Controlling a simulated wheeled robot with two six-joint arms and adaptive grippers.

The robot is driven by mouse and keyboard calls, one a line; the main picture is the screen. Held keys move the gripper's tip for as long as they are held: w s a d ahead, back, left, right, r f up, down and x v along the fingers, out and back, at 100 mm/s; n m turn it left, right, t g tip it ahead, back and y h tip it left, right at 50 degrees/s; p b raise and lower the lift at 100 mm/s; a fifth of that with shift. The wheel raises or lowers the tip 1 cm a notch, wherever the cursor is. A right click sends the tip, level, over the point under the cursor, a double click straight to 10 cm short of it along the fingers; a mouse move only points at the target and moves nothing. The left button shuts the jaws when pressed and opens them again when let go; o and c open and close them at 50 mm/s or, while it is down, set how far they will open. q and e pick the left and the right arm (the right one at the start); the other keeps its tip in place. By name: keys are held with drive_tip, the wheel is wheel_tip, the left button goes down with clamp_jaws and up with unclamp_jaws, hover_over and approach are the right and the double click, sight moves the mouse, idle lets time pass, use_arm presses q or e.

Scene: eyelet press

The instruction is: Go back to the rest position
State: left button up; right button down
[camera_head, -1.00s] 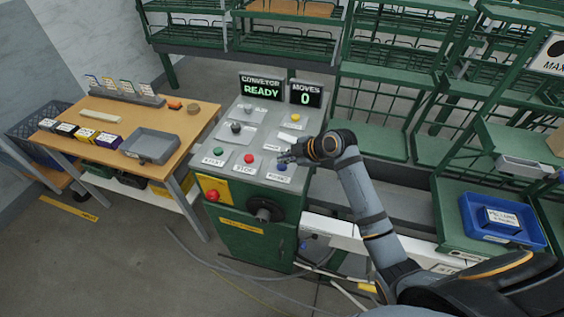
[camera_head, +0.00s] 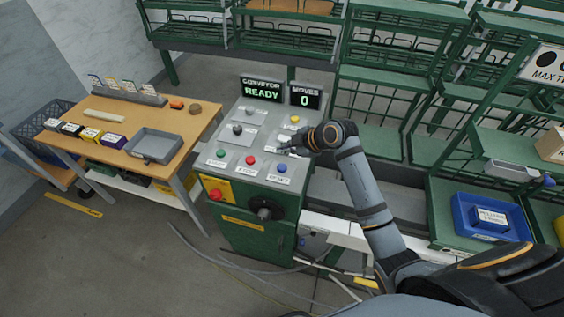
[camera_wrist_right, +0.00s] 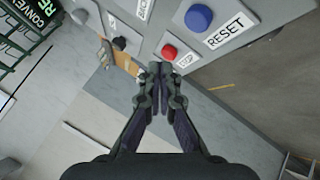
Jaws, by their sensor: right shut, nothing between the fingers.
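My right gripper (camera_head: 290,150) is shut and empty over the right side of the grey control panel (camera_head: 228,148). In the right wrist view, its fingertips (camera_wrist_right: 160,72) are together below the red stop button (camera_wrist_right: 169,52), with the blue reset button (camera_wrist_right: 199,18) to the right. I cannot tell the exact gap between fingers and panel. In the head view, the green button (camera_head: 221,153), red button (camera_head: 250,160) and blue button (camera_head: 282,168) line the panel's front. My left gripper is not in view.
The display (camera_head: 261,90) reads CONVEYOR READY, and a second display (camera_head: 305,97) reads MOVES 0. A wooden table (camera_head: 180,124) with a grey tray (camera_head: 154,146) stands left. Green racks (camera_head: 375,95) stand behind. A blue bin (camera_head: 490,217) is at the right. Open floor lies front left.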

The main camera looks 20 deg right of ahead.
drive_tip(key=shift+f, duration=0.1)
idle(0.7)
drive_tip(key=s+d+f+m+g+h, duration=0.1)
drive_tip(key=s+d+f+m+h, duration=0.15)
drive_tip(key=s+m, duration=0.45)
drive_tip(key=s+d+f+m+g+h, duration=0.2)
drive_tip(key=s+f+m, duration=0.15)
drive_tip(key=s, duration=0.75)
drive_tip(key=s+d+f+m+g+h, duration=0.1)
drive_tip(key=s+d+f+m+h, duration=0.1)
drive_tip(key=s+m, duration=0.5)
drive_tip(key=s+d+f+n+g+b, duration=0.1)
drive_tip(key=s+f, duration=0.1)
drive_tip(key=f, duration=1.2)
drive_tip(key=s+d+f+n+b, duration=0.1)
drive_tip(key=s+d+f+b, duration=0.1)
drive_tip(key=f, duration=1.3)
drive_tip(key=s+f+g+b, duration=0.1)
drive_tip(key=s+f, duration=1.7)
drive_tip(key=shift+d+m+b, duration=0.3)
drive_tip(key=shift+d+m, duration=0.05)
drive_tip(key=shift+d, duration=0.1)
